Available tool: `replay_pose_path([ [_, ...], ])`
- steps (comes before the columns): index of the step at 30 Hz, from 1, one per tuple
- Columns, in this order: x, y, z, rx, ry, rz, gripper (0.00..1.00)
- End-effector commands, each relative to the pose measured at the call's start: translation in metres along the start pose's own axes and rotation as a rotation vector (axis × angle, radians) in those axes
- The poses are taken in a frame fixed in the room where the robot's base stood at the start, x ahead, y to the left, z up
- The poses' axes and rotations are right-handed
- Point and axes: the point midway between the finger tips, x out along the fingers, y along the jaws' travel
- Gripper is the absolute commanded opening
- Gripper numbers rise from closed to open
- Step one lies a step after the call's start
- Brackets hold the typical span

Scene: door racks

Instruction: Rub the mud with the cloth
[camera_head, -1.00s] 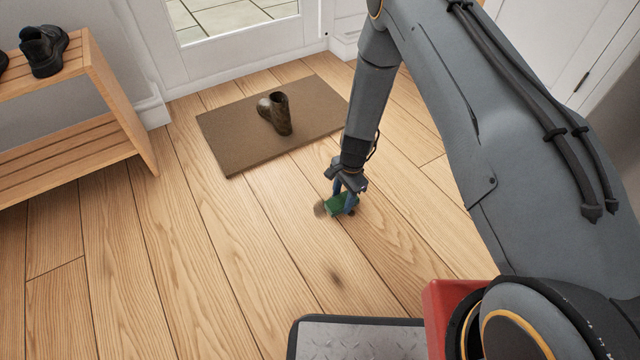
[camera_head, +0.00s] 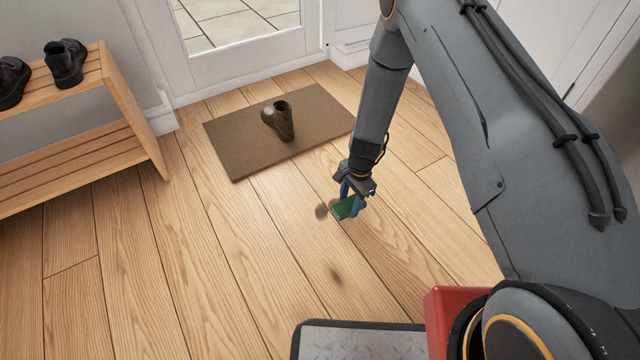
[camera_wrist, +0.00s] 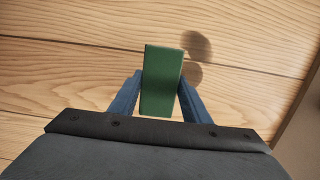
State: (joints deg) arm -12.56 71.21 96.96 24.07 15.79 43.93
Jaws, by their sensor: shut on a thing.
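My gripper (camera_head: 349,207) is shut on the cloth (camera_head: 345,208), a small green folded pad, low over the floor. In the wrist view, the cloth (camera_wrist: 162,80) stands between the two blue fingers. A round brown mud patch (camera_head: 321,211) lies on the floorboards just left of the cloth. The wrist view shows two brown patches beside the cloth, an upper one (camera_wrist: 196,45) and a lower one (camera_wrist: 191,74) partly behind it. Whether the cloth touches the floor or the mud, I cannot tell. A fainter dark smudge (camera_head: 335,276) is on the floor nearer my base.
A wooden shoe rack (camera_head: 135,115) with dark shoes (camera_head: 65,64) stands at left. The floor between rack and gripper is clear.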

Motion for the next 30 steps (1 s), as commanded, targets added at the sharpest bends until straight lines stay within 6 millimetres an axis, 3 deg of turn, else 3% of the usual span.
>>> replay_pose_path([
  [10,-0.027,0.003,-0.002,0.008,-0.001,0.000,0.22],
  [30,-0.029,0.001,-0.001,0.009,0.000,-0.001,0.22],
])
